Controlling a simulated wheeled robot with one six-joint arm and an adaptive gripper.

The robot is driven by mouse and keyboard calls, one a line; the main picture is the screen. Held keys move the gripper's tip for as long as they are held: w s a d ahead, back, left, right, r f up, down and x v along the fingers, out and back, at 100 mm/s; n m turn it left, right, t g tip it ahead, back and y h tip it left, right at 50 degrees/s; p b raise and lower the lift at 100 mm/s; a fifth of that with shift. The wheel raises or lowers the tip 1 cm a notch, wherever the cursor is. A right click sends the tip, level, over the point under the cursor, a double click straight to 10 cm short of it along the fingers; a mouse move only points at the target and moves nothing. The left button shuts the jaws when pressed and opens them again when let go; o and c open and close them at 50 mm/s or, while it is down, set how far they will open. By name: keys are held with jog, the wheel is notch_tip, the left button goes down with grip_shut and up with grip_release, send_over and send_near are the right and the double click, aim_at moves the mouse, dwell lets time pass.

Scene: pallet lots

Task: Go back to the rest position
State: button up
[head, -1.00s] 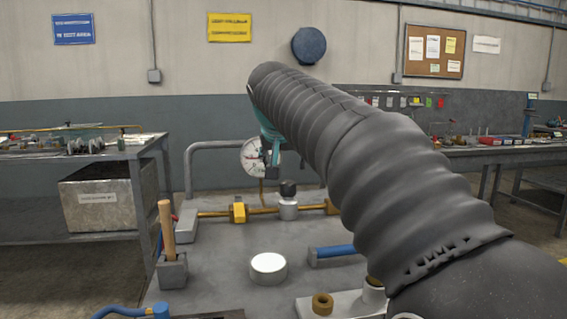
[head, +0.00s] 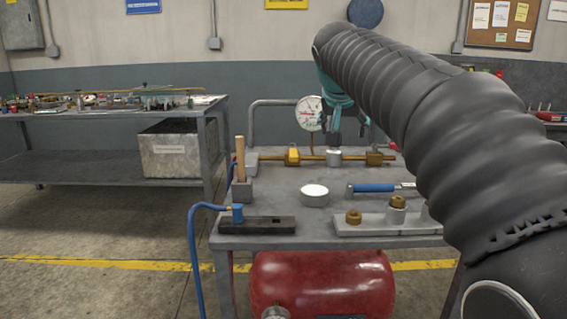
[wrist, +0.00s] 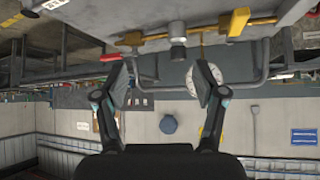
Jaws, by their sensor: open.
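My gripper (wrist: 163,82) is open and empty in the wrist view, its two dark fingers spread apart. In the head view my gripper (head: 345,125) shows as a teal and dark shape at the end of my black-sleeved arm, in front of the back of the metal workbench (head: 290,240). It looks to be above the brass pipe (head: 270,157), which has a yellow valve (head: 291,156) and a grey fitting (head: 333,158). A round white gauge (head: 308,113) stands just left of my gripper. The wrist view looks upside down, with the bench at the top.
On the bench are a round white-topped puck (head: 314,195), a blue-handled tool (head: 375,187), a tray with brass parts (head: 380,229), a wooden handle in a holder (head: 240,165) and a blue hose (head: 193,250). A red tank (head: 320,285) lies beneath. A shelf table (head: 100,182) stands left.

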jog(key=s+d+f, duration=0.1)
jog(key=s+f, duration=0.2)
jog(key=s, duration=0.2)
jog(key=s+d+f+n+g+y, duration=0.1)
jog(key=s+f, duration=0.3)
jog(key=s, duration=0.2)
jog(key=s+d+f+n, duration=0.1)
jog(key=s+f, duration=0.3)
jog(key=s, duration=0.1)
jog(key=shift+s+g, duration=0.2)
jog(key=shift+g, duration=0.1)
jog(key=s+f+n+g+y, duration=0.1)
jog(key=s+f, duration=1.5)
jog(key=f, duration=0.1)
jog(key=shift+s+a+n+y, duration=0.2)
jog(key=shift+s+n+y, duration=0.1)
jog(key=shift+s+y, duration=0.1)
jog(key=shift+w, duration=0.1)
